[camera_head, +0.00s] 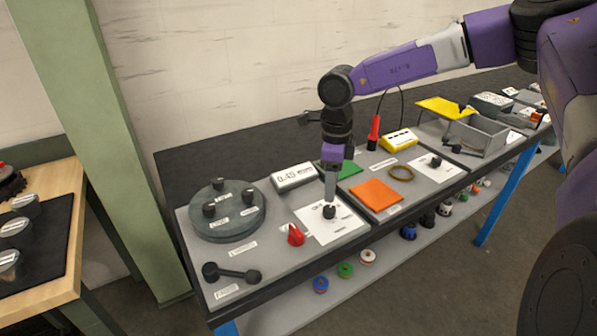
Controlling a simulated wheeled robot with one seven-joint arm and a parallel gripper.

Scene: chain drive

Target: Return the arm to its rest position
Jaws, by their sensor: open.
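My gripper (331,196) is at the lower end of my purple and grey arm (415,66). It points down over a white sheet (330,228) on the workbench. A small black knob-like piece (329,211) stands on the sheet right at the fingertips. I cannot tell whether the fingers touch it. My arm reaches in from the right, bends at a black joint above the bench, and hangs down from there.
On the bench (255,300) are a round plate (228,225) with black knobs, a red piece (295,235), a black link (232,274), an orange pad (376,194), a display (293,177) and a red-handled tool (374,133). A green post (120,150) stands left.

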